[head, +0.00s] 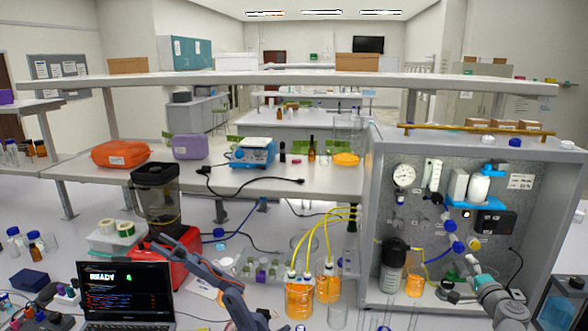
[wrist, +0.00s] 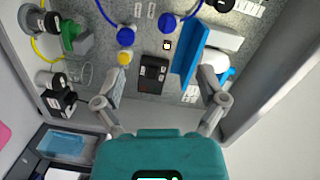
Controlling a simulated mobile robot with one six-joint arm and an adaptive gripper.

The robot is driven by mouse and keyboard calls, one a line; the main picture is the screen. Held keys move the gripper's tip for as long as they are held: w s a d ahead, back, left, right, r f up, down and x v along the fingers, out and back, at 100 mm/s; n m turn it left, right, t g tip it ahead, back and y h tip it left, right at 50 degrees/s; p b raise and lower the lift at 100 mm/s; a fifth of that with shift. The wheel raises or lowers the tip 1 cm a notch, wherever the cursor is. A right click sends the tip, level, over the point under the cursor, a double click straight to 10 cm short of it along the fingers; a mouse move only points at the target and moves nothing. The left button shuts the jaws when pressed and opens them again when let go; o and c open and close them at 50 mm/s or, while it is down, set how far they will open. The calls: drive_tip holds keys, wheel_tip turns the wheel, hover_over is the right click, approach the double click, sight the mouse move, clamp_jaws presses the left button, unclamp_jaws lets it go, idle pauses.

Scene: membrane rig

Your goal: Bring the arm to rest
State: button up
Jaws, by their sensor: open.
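My gripper (wrist: 161,82) shows in the wrist view with its two grey fingers spread wide apart. Nothing is held between them. Its teal body fills the bottom middle of that view. Beyond the fingers is the rig's back panel, with a black box (wrist: 152,73) seen in the gap between them. In the head view a grey arm end shows at the lower right, in front of the open rig cabinet (head: 371,190). The fingers are hard to make out there. I see no contact between the fingers and the rig in the wrist view.
Blue knobs (wrist: 126,36) and a blue bracket (wrist: 190,52) are close to the fingers' far side. The cabinet's side wall (wrist: 268,90) stands at the right. In the head view, orange-filled bottles (head: 299,300) with yellow tubes stand left of the cabinet. A laptop (head: 125,290) sits at lower left.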

drive_tip(key=w+a+f+n+g+y, duration=0.1)
drive_tip(key=a+f+n+g+y, duration=0.3)
drive_tip(key=a, duration=0.7)
drive_tip(key=w+a+f+n+g+y, duration=0.1)
drive_tip(key=a+f+n+g+y, duration=0.35)
drive_tip(key=a, duration=0.65)
drive_tip(key=s+a+f+n+g+h+b, duration=0.2)
drive_tip(key=s+a+f+n+g+h, duration=0.5)
drive_tip(key=s+a+f, duration=0.4)
drive_tip(key=shift+s+a+f+n+g+b, duration=0.35)
drive_tip(key=shift+s+a+n+g, duration=0.1)
drive_tip(key=shift+a+g, duration=0.65)
drive_tip(key=shift+a, duration=0.15)
